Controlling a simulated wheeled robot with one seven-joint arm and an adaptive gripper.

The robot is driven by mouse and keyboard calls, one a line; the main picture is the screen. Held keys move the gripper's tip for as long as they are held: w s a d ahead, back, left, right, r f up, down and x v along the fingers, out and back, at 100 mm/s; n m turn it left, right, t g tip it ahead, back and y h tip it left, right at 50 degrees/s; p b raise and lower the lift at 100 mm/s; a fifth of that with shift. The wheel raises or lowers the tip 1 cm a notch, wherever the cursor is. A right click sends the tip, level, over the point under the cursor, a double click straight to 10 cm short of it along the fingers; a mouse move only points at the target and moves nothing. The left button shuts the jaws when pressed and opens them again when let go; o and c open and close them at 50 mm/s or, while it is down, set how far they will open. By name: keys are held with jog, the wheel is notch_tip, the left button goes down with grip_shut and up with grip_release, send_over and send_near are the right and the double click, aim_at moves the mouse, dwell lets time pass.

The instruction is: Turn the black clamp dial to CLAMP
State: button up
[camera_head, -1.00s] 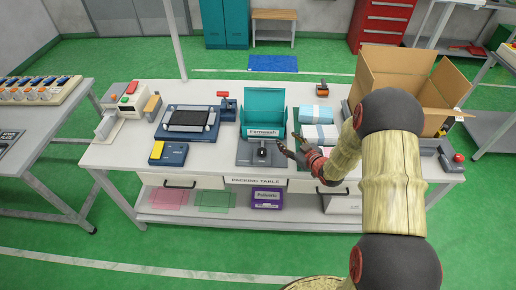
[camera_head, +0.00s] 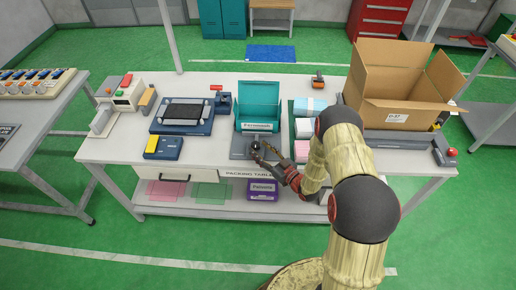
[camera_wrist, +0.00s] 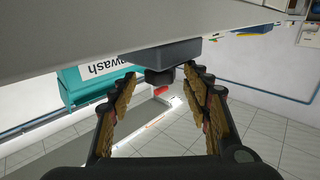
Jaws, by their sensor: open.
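The black clamp dial (camera_head: 255,145) stands on a dark grey base plate (camera_head: 239,147) in front of the teal bin (camera_head: 258,103). My gripper (camera_head: 262,150) is open beside the dial, at its right front. In the wrist view, tilted nearly upside down, the dial (camera_wrist: 159,76) shows under its dark base (camera_wrist: 160,53), between the spread fingertips. I cannot tell whether either finger touches it. Any CLAMP marking is too small or hidden to read.
White and pink boxes (camera_head: 302,129) stand just right of the clamp. An open cardboard carton (camera_head: 400,90) is at the right. A blue-and-yellow device (camera_head: 163,147) and a dark tray device (camera_head: 184,115) lie left. The table (camera_head: 215,163) has bare patches along its front.

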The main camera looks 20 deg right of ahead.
jog(key=shift+x, duration=0.85)
jog(key=shift+c, duration=1.4)
jog(key=c, duration=0.7)
jog(key=shift+c, duration=0.7)
